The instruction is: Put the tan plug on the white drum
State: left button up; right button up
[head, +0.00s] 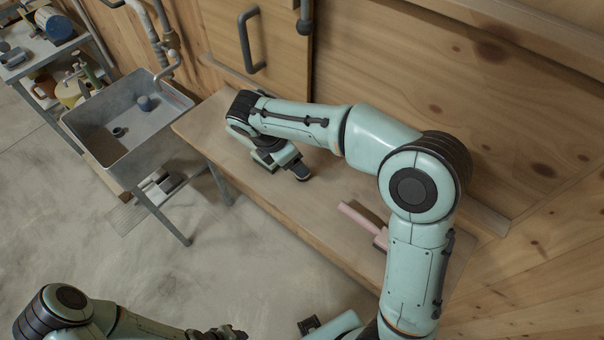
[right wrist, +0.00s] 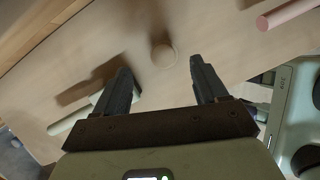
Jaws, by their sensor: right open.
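A small tan round piece, which looks like the tan plug (right wrist: 163,56), is on the bench top in the right wrist view. My right gripper (right wrist: 159,68) is open, with its two dark fingers apart and the tan piece showing between and just beyond their tips. It does not touch the piece as far as I can see. In the head view my right arm reaches over the bench and hides the plug. I cannot make out a white drum for sure. My left gripper (head: 230,333) is at the bottom edge, partly cut off, away from the bench.
The wooden bench (head: 225,145) runs along the plank wall. A pink bar (head: 360,222) lies on it, right of my gripper. A pale rod-like thing (right wrist: 68,121) shows by the left finger. A metal sink (head: 110,103) and a cluttered shelf (head: 25,62) stand left.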

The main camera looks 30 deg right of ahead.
jog(key=shift+s+b+x, duration=0.15)
jog(key=shift+b+x, duration=0.05)
jog(key=shift+x, duration=1.15)
jog(key=shift+s+b+x, duration=0.15)
jog(key=shift+x, duration=1.2)
jog(key=c, duration=1.2)
